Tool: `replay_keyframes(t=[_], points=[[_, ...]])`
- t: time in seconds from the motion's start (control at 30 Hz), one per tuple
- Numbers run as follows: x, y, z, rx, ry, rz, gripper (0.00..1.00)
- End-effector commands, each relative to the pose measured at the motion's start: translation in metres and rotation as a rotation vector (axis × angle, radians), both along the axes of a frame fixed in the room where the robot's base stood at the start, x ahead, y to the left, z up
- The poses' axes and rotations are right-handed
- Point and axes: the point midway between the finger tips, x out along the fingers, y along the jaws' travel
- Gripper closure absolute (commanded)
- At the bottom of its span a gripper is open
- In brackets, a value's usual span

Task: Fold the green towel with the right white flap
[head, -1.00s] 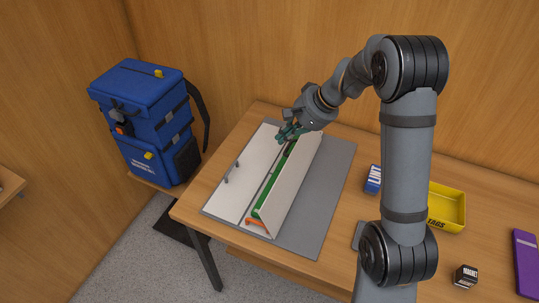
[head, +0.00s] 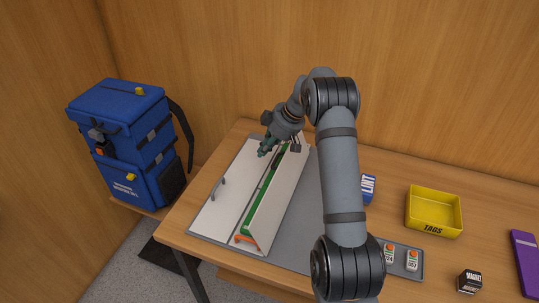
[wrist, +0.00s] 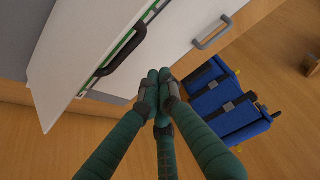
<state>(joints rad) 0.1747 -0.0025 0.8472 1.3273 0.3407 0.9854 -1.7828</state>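The folding board lies on the table with its left white flap (head: 222,205) flat. The right white flap (head: 277,205) stands tilted up along the board's middle. The green towel (head: 246,217) shows only as a narrow strip beside the raised flap; the rest is hidden. A black handle (wrist: 125,52) shows beside a green strip in the wrist view. My gripper (head: 263,153) is above the far part of the left flap. In the wrist view my gripper (wrist: 159,78) has its fingertips together with nothing seen between them, apart from the black handle.
A grey handle (head: 218,187) is on the left flap. An orange strip (head: 243,239) shows at the near end. A blue backpack (head: 125,140) stands left. A yellow tray (head: 433,210), a blue box (head: 368,187) and a small dark box (head: 469,281) are at the right.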

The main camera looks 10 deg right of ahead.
Motion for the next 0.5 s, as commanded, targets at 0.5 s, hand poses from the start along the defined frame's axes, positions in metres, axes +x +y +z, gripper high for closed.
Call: replay_keyframes(t=[0.5], points=[[-0.011, -0.016, -0.023, 0.0, 0.0, -0.001, 1.0]])
